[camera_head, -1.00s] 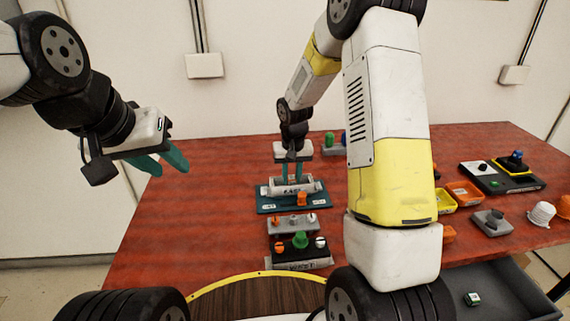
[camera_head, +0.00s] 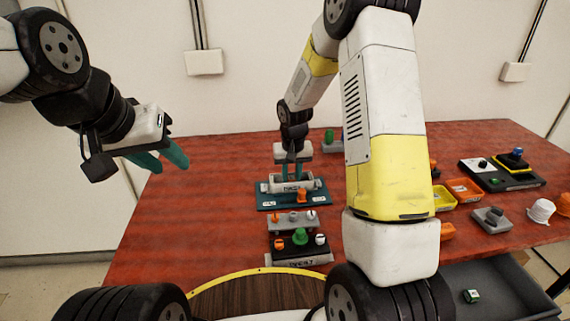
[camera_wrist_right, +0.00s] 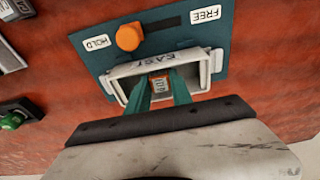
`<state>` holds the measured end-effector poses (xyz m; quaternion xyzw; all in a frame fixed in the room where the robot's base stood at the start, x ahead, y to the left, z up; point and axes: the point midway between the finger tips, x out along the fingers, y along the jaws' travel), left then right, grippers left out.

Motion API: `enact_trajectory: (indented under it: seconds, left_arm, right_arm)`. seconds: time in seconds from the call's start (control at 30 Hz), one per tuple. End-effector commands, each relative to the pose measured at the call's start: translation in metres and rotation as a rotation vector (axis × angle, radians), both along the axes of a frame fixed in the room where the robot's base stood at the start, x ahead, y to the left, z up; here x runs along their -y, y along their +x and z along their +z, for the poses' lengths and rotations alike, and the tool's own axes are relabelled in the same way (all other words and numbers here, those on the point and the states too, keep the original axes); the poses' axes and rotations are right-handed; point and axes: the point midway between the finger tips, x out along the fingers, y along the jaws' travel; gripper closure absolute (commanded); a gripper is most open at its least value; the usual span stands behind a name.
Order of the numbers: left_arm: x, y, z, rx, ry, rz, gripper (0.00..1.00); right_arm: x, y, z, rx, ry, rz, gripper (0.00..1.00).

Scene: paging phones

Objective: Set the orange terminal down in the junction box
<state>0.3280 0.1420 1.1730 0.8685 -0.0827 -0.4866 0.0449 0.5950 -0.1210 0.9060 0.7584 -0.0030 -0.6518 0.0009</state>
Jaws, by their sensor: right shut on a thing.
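The orange terminal (camera_wrist_right: 160,82) is a small block with a grey, marked face, seen between my right fingers in the right wrist view. My right gripper (camera_wrist_right: 160,90) is shut on it, with its fingertips inside the open white junction box (camera_wrist_right: 211,68) labelled EAST. Whether the terminal touches the box floor is hidden. In the head view my right gripper (camera_head: 292,173) points down into the box (camera_head: 314,185), on a teal base plate (camera_head: 264,203). The plate has an orange knob (camera_wrist_right: 129,37), nearer the HOLD label than FREE.
In front of the plate are a grey block with small knobs (camera_head: 292,226) and a black unit with a green knob (camera_head: 300,237). Yellow (camera_head: 444,199) and orange (camera_head: 464,189) trays are at right. The red table (camera_head: 190,220) is clear at left.

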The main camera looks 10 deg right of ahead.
Motion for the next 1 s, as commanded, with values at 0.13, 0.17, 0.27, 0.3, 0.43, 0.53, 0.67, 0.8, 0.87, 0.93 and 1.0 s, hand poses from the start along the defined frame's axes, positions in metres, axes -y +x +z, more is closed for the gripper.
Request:
enact_trajectory:
  seconds: [0.13, 0.17, 0.27, 0.3, 0.43, 0.53, 0.67, 0.8, 0.87, 0.93, 1.0]
  left_arm:
    - [0.0, 0.0, 0.0, 0.0, 0.0, 0.0, 0.64]
    - [0.0, 0.0, 0.0, 0.0, 0.0, 0.0, 0.64]
    - [0.0, 0.0, 0.0, 0.0, 0.0, 0.0, 0.64]
    - [0.0, 0.0, 0.0, 0.0, 0.0, 0.0, 0.64]
    - [0.0, 0.0, 0.0, 0.0, 0.0, 0.0, 0.64]
    - [0.0, 0.0, 0.0, 0.0, 0.0, 0.0, 0.64]
    - [0.0, 0.0, 0.0, 0.0, 0.0, 0.0, 0.64]
    - [0.0, 0.0, 0.0, 0.0, 0.0, 0.0, 0.64]
    - [0.0, 0.0, 0.0, 0.0, 0.0, 0.0, 0.64]
    - [0.0, 0.0, 0.0, 0.0, 0.0, 0.0, 0.64]
    - [0.0, 0.0, 0.0, 0.0, 0.0, 0.0, 0.64]
  right_arm:
    - [-0.0001, 0.0, -0.0004, 0.0, 0.0, 0.0, 1.0]
    - [-0.0001, 0.0, -0.0004, 0.0, 0.0, 0.0, 1.0]
    - [-0.0001, 0.0, -0.0004, 0.0, 0.0, 0.0, 1.0]
    - [-0.0001, 0.0, -0.0004, 0.0, 0.0, 0.0, 1.0]
    - [-0.0002, -0.0001, -0.0011, 0.0, 0.0, 0.0, 1.0]
    - [-0.0003, -0.0002, -0.0031, -0.001, 0.0, 0.0, 1.0]
    - [-0.0004, -0.0003, -0.0049, -0.001, 0.0, 0.0, 1.0]
    - [-0.0003, -0.0003, -0.0048, -0.001, 0.0, 0.0, 1.0]
    - [-0.0003, -0.0002, -0.0047, 0.0, 0.0, 0.0, 1.0]
    - [-0.0003, -0.0002, -0.0047, 0.0, 0.0, 0.0, 0.72]
    - [-0.0003, -0.0002, -0.0046, 0.0, 0.0, 0.0, 0.58]
